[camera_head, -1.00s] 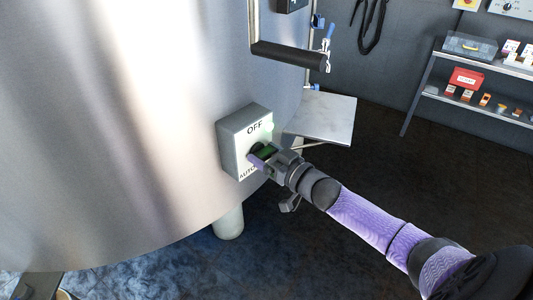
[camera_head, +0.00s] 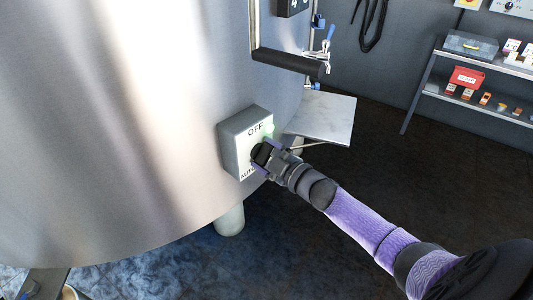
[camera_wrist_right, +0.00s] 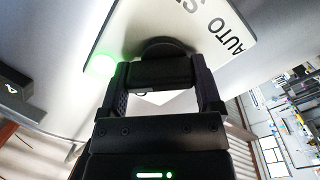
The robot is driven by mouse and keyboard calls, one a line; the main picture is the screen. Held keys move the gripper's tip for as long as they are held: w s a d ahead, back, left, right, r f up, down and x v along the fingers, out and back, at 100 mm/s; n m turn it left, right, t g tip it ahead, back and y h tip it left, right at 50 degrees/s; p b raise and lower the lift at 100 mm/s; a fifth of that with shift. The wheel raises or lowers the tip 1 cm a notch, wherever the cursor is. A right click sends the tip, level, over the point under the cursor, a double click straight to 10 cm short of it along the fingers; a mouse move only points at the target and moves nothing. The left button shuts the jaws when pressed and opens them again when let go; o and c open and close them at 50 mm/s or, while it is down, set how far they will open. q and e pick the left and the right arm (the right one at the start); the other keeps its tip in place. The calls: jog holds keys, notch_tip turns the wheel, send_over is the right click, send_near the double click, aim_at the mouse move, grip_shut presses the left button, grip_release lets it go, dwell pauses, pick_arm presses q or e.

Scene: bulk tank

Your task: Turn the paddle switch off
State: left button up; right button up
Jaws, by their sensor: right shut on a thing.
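The switch box (camera_head: 232,150) is a grey box with a white face, fixed to the side of the big steel tank. Its face reads OFF at the top and AUTO at the bottom, and a green light (camera_head: 268,130) glows at its upper right. My right gripper (camera_head: 264,156) is at the middle of this face. In the right wrist view the black paddle (camera_wrist_right: 164,70) lies between the two fingers of my right gripper, which is shut on it. In the head view the gripper mostly hides the paddle, so its exact angle is hard to tell. My left gripper is not in view.
The steel tank (camera_head: 120,120) fills the left side. A black-topped bracket (camera_head: 288,59) juts out above the box, and a flat metal plate (camera_head: 325,118) sits to its right. A shelf (camera_head: 480,92) with small items stands far right. Dark floor lies open between.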

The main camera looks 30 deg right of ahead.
jog(key=n, duration=0.4)
jog(key=shift+a+f, duration=0.1)
jog(key=shift+n+b, duration=0.3)
jog(key=shift+n, duration=1.8)
jog(key=shift+a, duration=0.1)
jog(key=o, duration=1)
jog(key=shift+o, duration=0.2)
jog(key=p+v, duration=0.2)
jog(key=v, duration=0.8)
